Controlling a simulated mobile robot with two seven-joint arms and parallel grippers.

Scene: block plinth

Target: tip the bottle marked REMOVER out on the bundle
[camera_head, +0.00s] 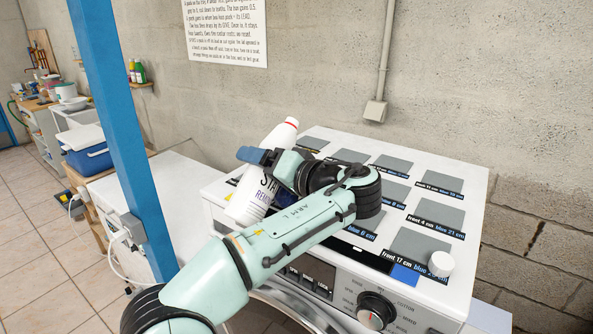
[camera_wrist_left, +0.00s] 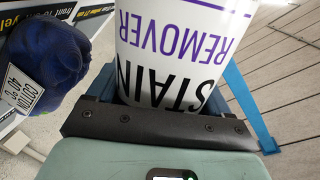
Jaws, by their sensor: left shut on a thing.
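The white STAIN REMOVER bottle (camera_head: 250,200) has a red band near its narrow top. My left gripper (camera_head: 262,161) is shut around its body, and it leans with its top to the upper right, above the left part of the white machine. The wrist view shows the bottle (camera_wrist_left: 180,45) close up, its lettering upside down. A dark blue cloth bundle (camera_wrist_left: 45,60) with a white tag reading COTTON 40 °C lies left of the bottle there. My right gripper is not in view.
The white machine top (camera_head: 322,133) carries several grey squares with labels. A small white round piece (camera_head: 440,263) stands at its front right corner. A blue post (camera_head: 125,130) rises at the left. A wall (camera_head: 440,80) stands behind. A blue cooler (camera_head: 88,155) is farther left.

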